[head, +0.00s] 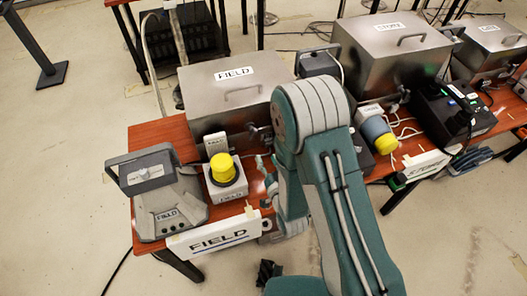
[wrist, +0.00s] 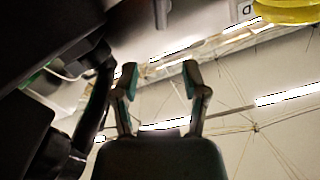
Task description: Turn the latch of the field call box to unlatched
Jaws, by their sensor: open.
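The field call box (head: 215,95) is a grey metal box with a lid handle and a FIELD label, on the orange table. A small dark fitting at its front right, perhaps the latch (head: 262,133), is partly hidden by my arm; its setting cannot be told. My gripper (head: 266,172) is low in front of the box, right of the yellow dome, largely hidden behind my arm in the head view. In the wrist view my gripper (wrist: 158,78) is open, with nothing between its fingers. A dark shape fills the left there; I cannot tell what it is.
A yellow dome (head: 223,167) on a white base stands before the box; a yellow shape (wrist: 285,10) shows in the wrist view. A FIELD sign (head: 218,235) hangs in front. More metal boxes (head: 390,50) stand right.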

